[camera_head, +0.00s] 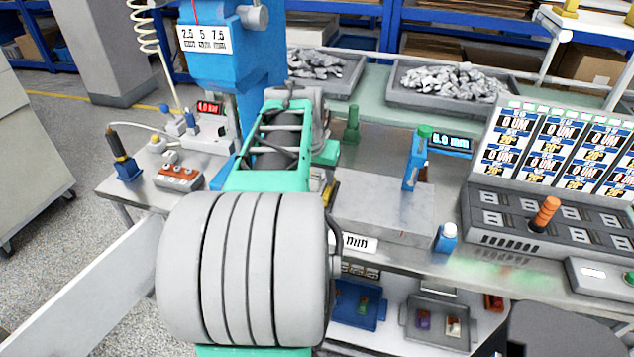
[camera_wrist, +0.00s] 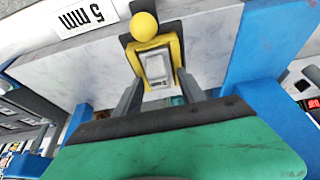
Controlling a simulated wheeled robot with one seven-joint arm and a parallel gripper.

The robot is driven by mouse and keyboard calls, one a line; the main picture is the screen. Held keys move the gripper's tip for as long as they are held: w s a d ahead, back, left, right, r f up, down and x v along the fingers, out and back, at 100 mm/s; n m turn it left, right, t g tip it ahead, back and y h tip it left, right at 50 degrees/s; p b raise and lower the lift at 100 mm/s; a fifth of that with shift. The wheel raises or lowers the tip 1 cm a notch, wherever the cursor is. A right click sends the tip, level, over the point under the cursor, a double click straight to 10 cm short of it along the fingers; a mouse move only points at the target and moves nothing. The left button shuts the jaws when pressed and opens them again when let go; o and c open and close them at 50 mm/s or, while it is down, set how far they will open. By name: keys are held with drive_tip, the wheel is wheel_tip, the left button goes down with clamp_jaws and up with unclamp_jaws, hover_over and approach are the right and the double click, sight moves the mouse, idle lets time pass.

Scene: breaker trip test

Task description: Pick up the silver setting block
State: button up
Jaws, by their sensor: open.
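The silver setting block (camera_wrist: 155,67) shows in the wrist view as a small pale rectangular block in a yellow holder (camera_wrist: 131,57) with a round yellow knob above it. My gripper (camera_wrist: 158,84) is open. Its two grey fingers point toward the block, one on each side of its lower part. I cannot tell whether either finger touches it. In the head view my arm hides the block and most of the gripper; only a bit of yellow (camera_head: 331,190) shows beside the arm.
Blue posts (camera_wrist: 262,45) stand close on the right. In the head view, a blue machine (camera_head: 230,65) stands behind my arm, and a grey plate (camera_head: 385,205) and blue-white bottle (camera_head: 446,238) are to the right.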

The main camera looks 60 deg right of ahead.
drive_tip(key=shift+c, duration=0.4)
clamp_jaws()
